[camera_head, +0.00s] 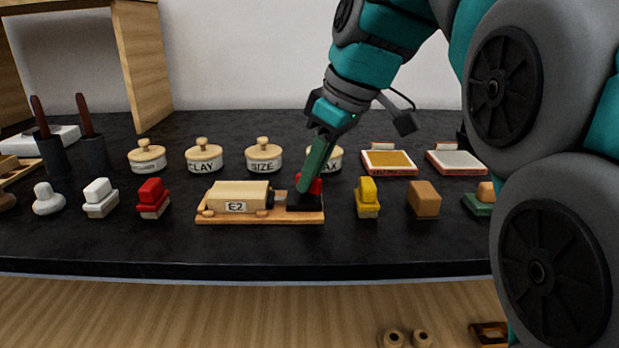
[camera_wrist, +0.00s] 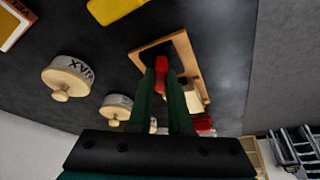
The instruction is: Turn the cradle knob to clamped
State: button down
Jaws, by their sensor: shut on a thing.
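The cradle (camera_head: 262,219) is a wooden base near the middle of the black bench. It bears a pale wooden block labelled E2 (camera_head: 236,190) and a dark housing at its right end. The red cradle knob (camera_head: 314,187) is at that end, partly hidden by my gripper (camera_head: 304,187). In the wrist view, my gripper (camera_wrist: 161,90) has its two green fingers shut on the red knob (camera_wrist: 161,68), one on each side. The knob's exact setting is not readable.
Lidded pots, including the SIZE pot (camera_head: 263,157), stand behind the cradle. A red-topped block (camera_head: 152,197) stands to the left; a yellow-topped block (camera_head: 367,197) and a brown block (camera_head: 424,199) stand to the right. The bench front is clear.

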jog(key=shift+w+f+n+g+y+b, duration=0.15)
jog(key=shift+n+g+y+b, duration=0.35)
jog(key=shift+n, duration=0.6)
jog(key=shift+r+n+p, duration=0.25)
jog(key=shift+n+p, duration=0.05)
jog(key=shift+n, duration=0.4)
jog(key=shift+n+g+p, duration=0.6)
jog(key=shift+n+p, duration=0.4)
jog(key=shift+n, duration=0.1)
jog(key=shift+f, duration=0.1)
jog(key=c, duration=0.8)
grip_release()
jog(key=shift+c, duration=0.2)
